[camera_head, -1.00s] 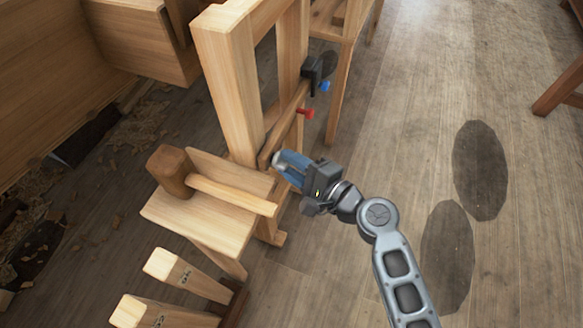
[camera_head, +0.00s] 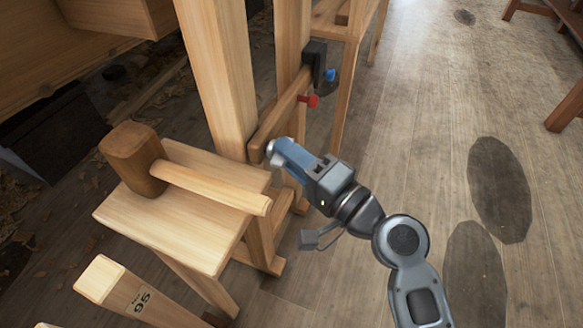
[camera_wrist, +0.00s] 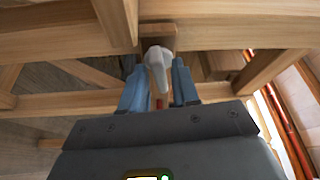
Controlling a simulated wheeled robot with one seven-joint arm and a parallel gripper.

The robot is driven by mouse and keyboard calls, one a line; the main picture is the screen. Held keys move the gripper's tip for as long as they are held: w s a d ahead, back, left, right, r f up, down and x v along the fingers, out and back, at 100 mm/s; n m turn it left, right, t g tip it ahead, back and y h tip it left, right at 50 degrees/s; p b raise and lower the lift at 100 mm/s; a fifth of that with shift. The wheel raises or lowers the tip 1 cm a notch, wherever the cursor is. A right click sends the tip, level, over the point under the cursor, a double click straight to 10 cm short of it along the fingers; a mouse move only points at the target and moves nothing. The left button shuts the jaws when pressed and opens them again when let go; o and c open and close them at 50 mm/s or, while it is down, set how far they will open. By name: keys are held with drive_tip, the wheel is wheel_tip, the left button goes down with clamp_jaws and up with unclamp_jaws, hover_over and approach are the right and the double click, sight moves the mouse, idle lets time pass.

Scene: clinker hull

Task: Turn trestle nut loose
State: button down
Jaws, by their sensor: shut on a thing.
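The trestle is a light wooden frame with a thick upright post (camera_head: 218,75) and a cross rail (camera_head: 277,122). My gripper (camera_head: 284,153), with blue fingers, is at the lower part of this frame, right of the post. In the wrist view, my gripper (camera_wrist: 159,82) is shut on a pale grey nut (camera_wrist: 158,62) with a rounded, lever-like shape, just below a wooden beam. A pale rounded end of the nut (camera_head: 270,146) shows at the fingertips in the head view; the rest is hidden by the fingers. The nut's thread is not visible.
A wooden mallet (camera_head: 135,155) lies on a small stool (camera_head: 135,218) left of my gripper. A red knob (camera_head: 312,100), a blue knob (camera_head: 330,74) and a black block (camera_head: 315,58) are on the frame above. The floor (camera_head: 420,130) at the right is open.

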drive_tip(key=shift+b, duration=0.35)
drive_tip(key=c, duration=1.2)
unclamp_jaws()
drive_tip(key=shift+o, duration=0.2)
drive_tip(key=v, duration=0.7)
drive_tip(key=shift+s+d+p, duration=0.2)
drive_tip(key=shift+d+p, duration=0.05)
drive_tip(key=shift+p, duration=0.15)
drive_tip(key=shift+f, duration=0.1)
